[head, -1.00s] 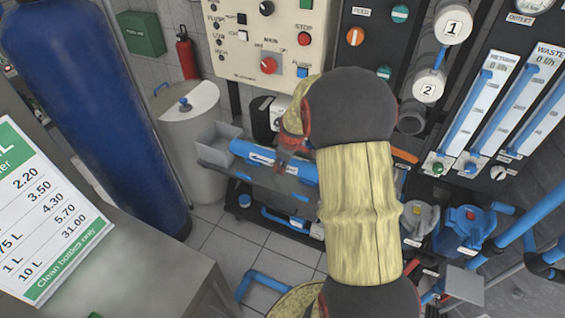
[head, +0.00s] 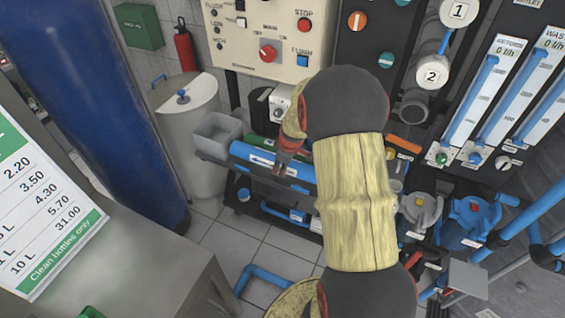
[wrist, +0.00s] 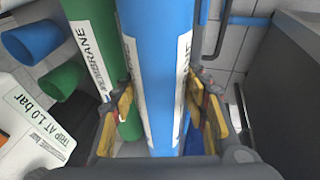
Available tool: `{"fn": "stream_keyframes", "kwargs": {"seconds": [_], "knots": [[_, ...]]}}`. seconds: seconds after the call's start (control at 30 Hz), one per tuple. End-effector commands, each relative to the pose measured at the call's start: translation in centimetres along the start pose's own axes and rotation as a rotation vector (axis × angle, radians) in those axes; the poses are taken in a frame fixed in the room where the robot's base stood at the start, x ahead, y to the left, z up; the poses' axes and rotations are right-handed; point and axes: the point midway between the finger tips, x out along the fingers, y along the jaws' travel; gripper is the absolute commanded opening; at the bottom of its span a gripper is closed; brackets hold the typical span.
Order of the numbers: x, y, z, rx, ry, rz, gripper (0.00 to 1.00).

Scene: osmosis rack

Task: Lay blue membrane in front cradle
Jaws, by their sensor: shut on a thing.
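The blue membrane (head: 250,156) is a long blue tube with a white label, lying across the top of a dark trolley in the head view. In the wrist view it (wrist: 147,50) runs between the fingers of my gripper (wrist: 162,118). My gripper (head: 290,160) is shut on it near its middle, from above. A green membrane (wrist: 92,45) lies parallel, just left of it in the wrist view. Only a strip of green (head: 262,142) shows behind it in the head view. I cannot make out the front cradle or whether the tube touches it.
A grey open bin (head: 217,133) stands beside the tube's left end. In the wrist view, blue (wrist: 42,40) and green (wrist: 62,80) pipe ends lie left, near a white sign (wrist: 35,118). A grey counter (head: 150,265) is at front left.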

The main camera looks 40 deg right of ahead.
Motion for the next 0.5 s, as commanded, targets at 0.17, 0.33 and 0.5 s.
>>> {"fn": "stream_keyframes", "kwargs": {"seconds": [0.17, 0.33, 0.5], "knots": [[1.2, -0.3, 0.3, 0.000, 0.001, 0.003, 0.07], [2.2, -0.5, 0.5, 0.000, 0.001, 0.003, 0.07], [2.9, -0.7, 0.7, 0.000, 0.001, 0.003, 0.07]]}}
